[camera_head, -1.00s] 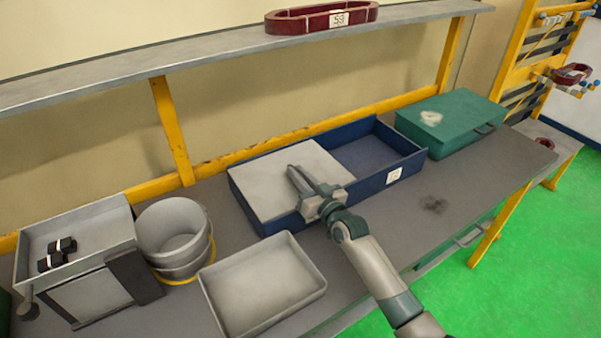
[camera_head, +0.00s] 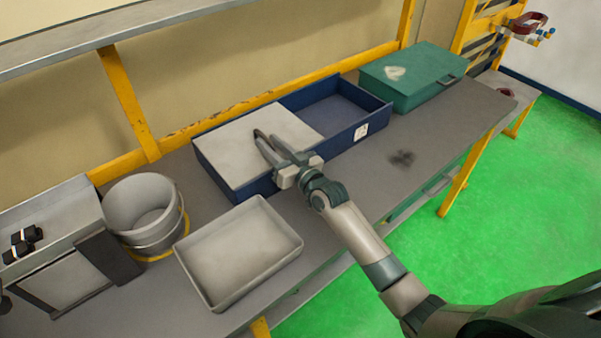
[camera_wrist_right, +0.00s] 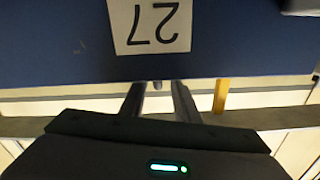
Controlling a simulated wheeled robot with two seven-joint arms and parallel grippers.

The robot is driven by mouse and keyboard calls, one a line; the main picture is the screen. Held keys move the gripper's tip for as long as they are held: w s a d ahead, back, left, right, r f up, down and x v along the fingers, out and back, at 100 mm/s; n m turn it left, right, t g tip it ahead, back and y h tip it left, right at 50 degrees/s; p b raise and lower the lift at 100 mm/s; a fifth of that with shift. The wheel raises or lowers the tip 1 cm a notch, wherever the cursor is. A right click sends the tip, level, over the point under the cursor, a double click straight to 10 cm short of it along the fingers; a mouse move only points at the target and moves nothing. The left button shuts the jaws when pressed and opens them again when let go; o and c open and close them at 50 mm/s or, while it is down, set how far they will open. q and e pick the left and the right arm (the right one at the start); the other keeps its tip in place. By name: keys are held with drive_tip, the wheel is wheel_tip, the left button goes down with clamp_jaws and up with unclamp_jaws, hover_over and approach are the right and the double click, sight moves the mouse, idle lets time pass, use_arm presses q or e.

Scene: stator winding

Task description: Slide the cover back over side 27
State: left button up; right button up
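A blue two-compartment box (camera_head: 345,135) stands on the bench. A flat light-grey cover (camera_head: 225,150) lies over its left compartment; the right compartment (camera_head: 328,113) is uncovered and looks empty. A white label (camera_head: 361,131) is on the front wall of the right side, too small to read there. In the right wrist view a label reading 27 (camera_wrist_right: 150,25) shows upside down on a blue wall. My right gripper (camera_head: 266,135) is over the cover, fingers apart, nothing seen between them. I cannot tell whether it touches the cover. My left gripper is not in view.
A grey tray (camera_head: 290,237) stands in front of the box, with a bucket (camera_head: 145,205) to its left. A grey metal unit (camera_head: 50,250) is at the far left. A green case (camera_head: 420,90) stands right of the box.

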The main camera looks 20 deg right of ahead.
drive_tip(key=b+v, duration=0.3)
drive_tip(key=v, duration=1.1)
drive_tip(key=shift+s+f, duration=0.1)
drive_tip(key=shift+s, duration=0.05)
